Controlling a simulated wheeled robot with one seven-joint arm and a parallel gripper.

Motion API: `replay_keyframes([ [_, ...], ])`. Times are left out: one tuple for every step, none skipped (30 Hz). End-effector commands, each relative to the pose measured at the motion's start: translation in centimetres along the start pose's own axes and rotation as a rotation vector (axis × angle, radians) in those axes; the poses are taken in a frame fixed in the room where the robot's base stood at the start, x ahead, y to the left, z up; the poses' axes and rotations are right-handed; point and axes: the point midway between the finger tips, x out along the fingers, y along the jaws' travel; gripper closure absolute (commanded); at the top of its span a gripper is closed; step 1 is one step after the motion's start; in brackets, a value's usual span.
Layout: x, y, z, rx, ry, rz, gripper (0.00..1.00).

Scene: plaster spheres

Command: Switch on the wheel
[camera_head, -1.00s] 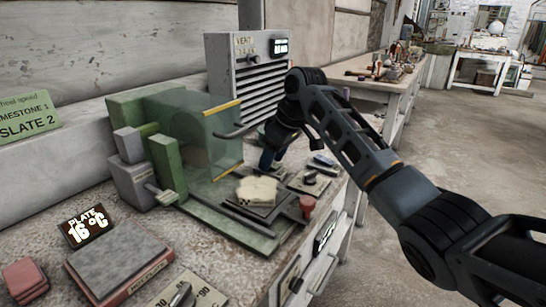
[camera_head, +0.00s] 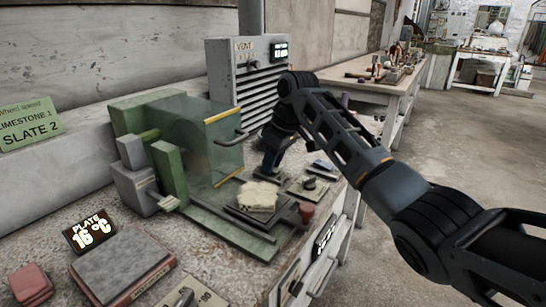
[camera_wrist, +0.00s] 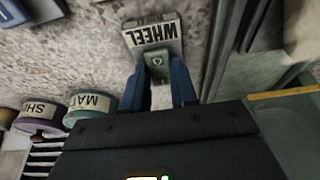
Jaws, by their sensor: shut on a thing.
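The wheel switch (camera_wrist: 152,35) is a small pale plate with the word WHEEL, upside down in the wrist view. A grey-green knob (camera_wrist: 157,60) sits on it. My gripper (camera_wrist: 159,72) has its blue fingers on either side of this knob and is shut on it.
A grey vent cabinet (camera_head: 247,75) stands behind my gripper. A pale block (camera_head: 258,196) lies at the machine's front. Labelled round pots, one green (camera_wrist: 92,105) and one purple (camera_wrist: 40,115), stand beside my gripper in the wrist view. Open floor is at the right.

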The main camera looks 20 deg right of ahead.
Motion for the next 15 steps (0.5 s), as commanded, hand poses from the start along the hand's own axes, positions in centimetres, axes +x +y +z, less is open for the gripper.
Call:
replay_keyframes([
  [-0.72,-0.12,-0.52,0.000,-0.034,0.000,1.00],
  [-0.72,-0.12,-0.59,0.000,-0.055,0.000,1.00],
  [-0.65,-0.10,-0.66,0.000,-0.082,0.000,1.00],
  [-0.58,-0.10,-0.72,-0.001,-0.101,0.001,1.00],
  [-0.49,-0.09,-0.74,-0.001,-0.120,0.001,1.00],
  [-0.40,-0.09,-0.79,-0.001,-0.143,0.000,1.00],
  [-0.34,-0.09,-0.85,-0.001,-0.161,0.001,1.00],
  [-0.26,-0.05,-0.84,-0.001,-0.179,0.002,1.00],
  [-0.12,-0.06,-0.86,0.000,-0.200,0.001,1.00],
  [-0.09,-0.07,-0.93,-0.001,-0.214,0.002,1.00],
  [-0.03,-0.04,-0.93,-0.001,-0.228,0.002,1.00],
  [0.05,-0.01,-0.91,-0.001,-0.244,0.002,1.00],
  [0.05,-0.02,-0.96,-0.002,-0.254,0.003,1.00],
  [0.06,-0.04,-0.99,-0.002,-0.262,0.003,1.00],
  [0.10,-0.04,-0.98,-0.002,-0.272,0.002,1.00],
])
